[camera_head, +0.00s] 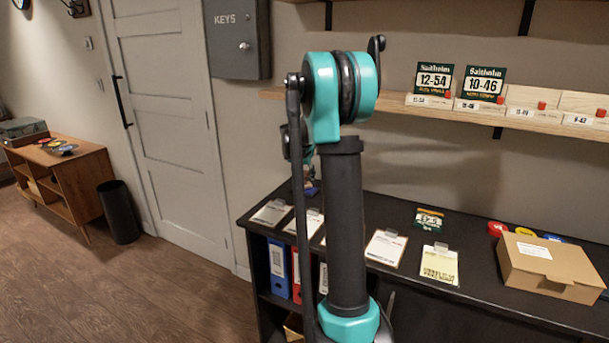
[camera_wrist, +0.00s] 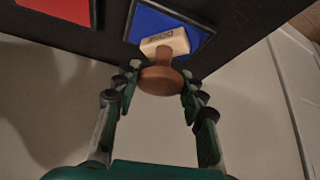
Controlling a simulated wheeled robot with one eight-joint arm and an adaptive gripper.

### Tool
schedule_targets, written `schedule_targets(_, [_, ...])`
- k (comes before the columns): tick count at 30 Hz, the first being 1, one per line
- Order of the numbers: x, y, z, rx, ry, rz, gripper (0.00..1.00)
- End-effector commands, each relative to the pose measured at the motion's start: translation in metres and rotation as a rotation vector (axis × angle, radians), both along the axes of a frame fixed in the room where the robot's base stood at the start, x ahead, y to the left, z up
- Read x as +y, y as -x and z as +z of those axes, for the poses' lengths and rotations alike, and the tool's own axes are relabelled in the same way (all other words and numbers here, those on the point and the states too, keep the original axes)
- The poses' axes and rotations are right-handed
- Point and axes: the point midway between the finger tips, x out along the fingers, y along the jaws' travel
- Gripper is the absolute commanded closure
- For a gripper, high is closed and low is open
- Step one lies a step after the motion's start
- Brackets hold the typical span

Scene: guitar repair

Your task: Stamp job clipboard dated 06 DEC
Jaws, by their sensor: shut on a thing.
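My gripper (camera_wrist: 160,82) shows in the wrist view. It is shut on the brown round handle of a stamp (camera_wrist: 165,45), with fingers on both sides. The stamp has a pale wooden block with dark lettering that I cannot read surely. The block is over a blue ink pad (camera_wrist: 150,22) in a dark frame; I cannot tell whether they touch. In the head view, several clipboards lie on the black counter, among them one left (camera_head: 271,213), one in the middle (camera_head: 386,248) and a yellowish one (camera_head: 439,264). Their dates are too small to read. My arm hides part of the row and my gripper.
A red pad (camera_wrist: 60,8) lies beside the blue one in the wrist view. A cardboard box (camera_head: 550,265) and coloured discs (camera_head: 525,231) are on the counter's right. A wall shelf (camera_head: 540,121) with signs hangs above. A green card (camera_head: 429,219) lies behind the clipboards.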

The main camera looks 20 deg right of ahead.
Motion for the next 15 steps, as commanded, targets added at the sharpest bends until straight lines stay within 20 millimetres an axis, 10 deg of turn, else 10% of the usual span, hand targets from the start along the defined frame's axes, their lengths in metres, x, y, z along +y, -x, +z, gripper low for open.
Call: schedule_targets(15, [0.0005,0.0007,0.0034,0.002,-0.002,0.000,0.78])
